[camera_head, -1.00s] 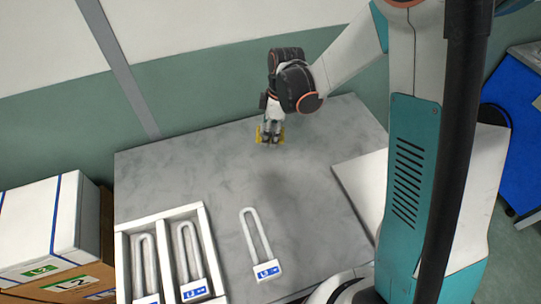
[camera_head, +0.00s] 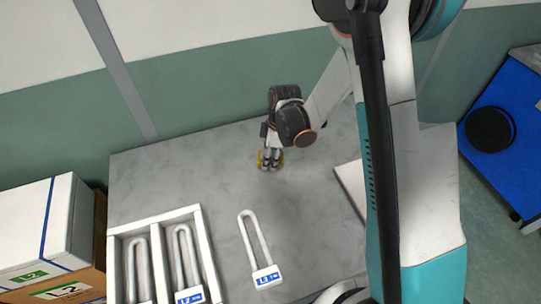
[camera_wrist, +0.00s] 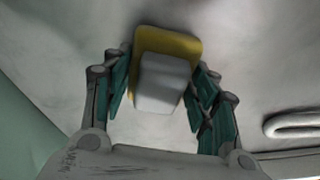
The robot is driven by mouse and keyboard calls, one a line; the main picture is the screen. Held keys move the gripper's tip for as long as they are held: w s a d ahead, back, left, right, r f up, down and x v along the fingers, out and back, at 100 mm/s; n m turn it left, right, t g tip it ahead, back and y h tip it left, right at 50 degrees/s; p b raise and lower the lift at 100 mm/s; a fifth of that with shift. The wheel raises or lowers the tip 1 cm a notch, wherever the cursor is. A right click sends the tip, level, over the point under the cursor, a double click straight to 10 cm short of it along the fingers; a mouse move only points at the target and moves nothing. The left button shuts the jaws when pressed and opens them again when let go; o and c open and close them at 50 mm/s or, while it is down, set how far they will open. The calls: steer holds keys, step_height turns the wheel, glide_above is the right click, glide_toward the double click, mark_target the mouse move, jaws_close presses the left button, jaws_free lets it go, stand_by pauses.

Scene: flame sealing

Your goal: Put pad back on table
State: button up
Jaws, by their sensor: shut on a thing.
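The pad (camera_wrist: 192,46) is a yellow plate with a pale grey block-shaped handle (camera_wrist: 160,86). My gripper (camera_wrist: 160,80) is shut on this handle, with its teal-lined fingers on either side. In the head view, my gripper (camera_head: 271,158) points down over the back middle of the grey table (camera_head: 220,180). Yellow edges of the pad (camera_head: 261,161) show around the fingertips there. The pad is at or close above the tabletop; I cannot tell whether it touches.
A white U-shaped loop with a labelled block (camera_head: 267,277) lies front of centre. A white tray (camera_head: 205,245) at front left holds two similar loops. A white panel (camera_head: 350,180) lies at the right. Boxes (camera_head: 35,225) stand left of the table. The tabletop around the pad is clear.

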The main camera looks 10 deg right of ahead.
steer(key=shift+f, duration=0.15)
steer(key=o, duration=1)
steer(key=shift+o, duration=0.2)
steer(key=s+d+r+m+t+p, duration=0.1)
steer(key=s+d+r+m, duration=0.15)
steer(key=r, duration=0.65)
steer(key=s+d+r+m+t+p, duration=0.1)
steer(key=s+d+r+m+p, duration=0.15)
steer(key=r, duration=0.65)
steer(key=s+d+r+m+t+p, duration=0.1)
steer(key=s+d+r+m, duration=0.15)
steer(key=r, duration=0.65)
steer(key=s+d+r+m+t+h, duration=0.1)
steer(key=s+d+r+m+t, duration=0.1)
steer(key=s, duration=0.4)
steer(key=s+d+r+m+t, duration=0.1)
steer(key=s+d+r+m, duration=0.1)
steer(key=s+r+m, duration=0.2)
steer(key=s+m, duration=0.2)
steer(key=shift+s+t+h, duration=0.35)
steer(key=shift+t+h, duration=0.05)
